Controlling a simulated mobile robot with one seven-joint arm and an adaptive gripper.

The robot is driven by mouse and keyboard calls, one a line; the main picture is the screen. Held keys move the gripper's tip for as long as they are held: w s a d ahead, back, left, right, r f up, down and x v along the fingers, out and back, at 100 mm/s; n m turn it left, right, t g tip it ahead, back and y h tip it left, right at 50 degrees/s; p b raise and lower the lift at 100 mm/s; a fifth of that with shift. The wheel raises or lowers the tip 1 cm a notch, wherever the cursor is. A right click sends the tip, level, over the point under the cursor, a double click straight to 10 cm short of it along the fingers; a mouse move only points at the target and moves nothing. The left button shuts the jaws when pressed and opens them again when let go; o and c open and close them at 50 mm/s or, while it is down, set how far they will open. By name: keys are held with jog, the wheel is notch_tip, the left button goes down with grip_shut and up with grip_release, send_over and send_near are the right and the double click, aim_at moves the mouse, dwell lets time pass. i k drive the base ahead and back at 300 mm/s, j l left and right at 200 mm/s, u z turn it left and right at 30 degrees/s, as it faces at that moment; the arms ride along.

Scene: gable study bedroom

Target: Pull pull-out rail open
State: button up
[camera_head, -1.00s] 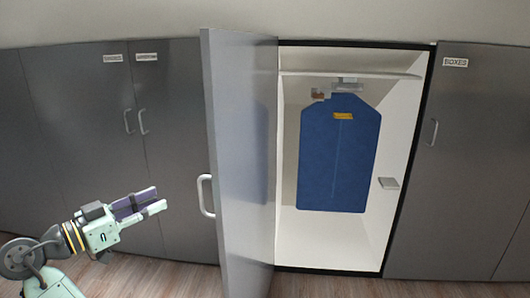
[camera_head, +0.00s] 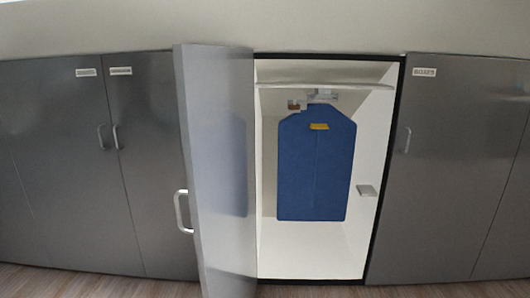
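The pull-out rail (camera_head: 322,96) shows as a small pale metal fitting under the shelf near the top of the open cabinet. A blue garment bag (camera_head: 315,170) with a yellow tag (camera_head: 319,126) hangs below it. A small brown piece (camera_head: 296,105) sits at the left of the rail fitting. Most of the rail is hidden or too small to make out. My gripper is not in the current view.
The grey cabinet door (camera_head: 216,170) stands open on the left, its handle (camera_head: 183,211) sticking out. A small grey block (camera_head: 366,191) is on the cabinet's right inner wall. Closed grey cabinets (camera_head: 60,170) flank both sides, the right one labelled BOXES (camera_head: 423,72).

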aim_at(315, 167)
jog(key=j+z, duration=0.25)
jog(key=j, duration=0.8)
jog(key=j+z, duration=0.25)
jog(key=j, duration=0.75)
jog(key=i+l+z, duration=0.35)
jog(key=l+z, duration=0.15)
jog(key=i+l+z, duration=0.35)
jog(key=z, duration=0.15)
jog(key=i+l+z, duration=0.2)
jog(key=i+z, duration=0.25)
jog(key=i+j+u, duration=0.1)
jog(key=i+u, duration=0.6)
jog(key=i+l+u, duration=0.1)
jog(key=i+u, duration=0.25)
jog(key=i+j+u, duration=0.1)
jog(key=i+u, duration=0.25)
